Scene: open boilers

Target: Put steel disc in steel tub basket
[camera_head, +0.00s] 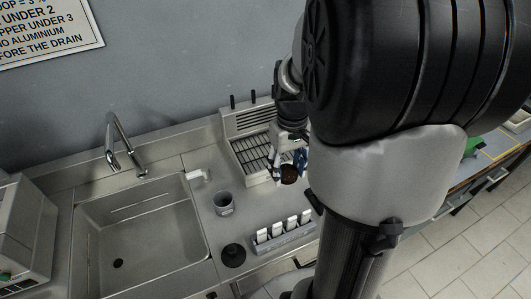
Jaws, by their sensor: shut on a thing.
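My gripper (287,165) points down over the right side of the steel tub and is shut on a dark brown round thing (289,174). I cannot tell from its look whether this is the steel disc. The steel tub (235,157) stands on the counter against the wall, with a dark wire basket or grid (252,152) inside it. The held thing is at the tub's front right in the picture; its height above the rim is unclear. My arm hides the tub's right part.
A sink (140,235) with a tap (120,148) is at left. A grey cup (223,203), a black round piece (233,255) and a rack of white-topped items (285,232) stand in front of the tub. A grey box (25,235) is at far left.

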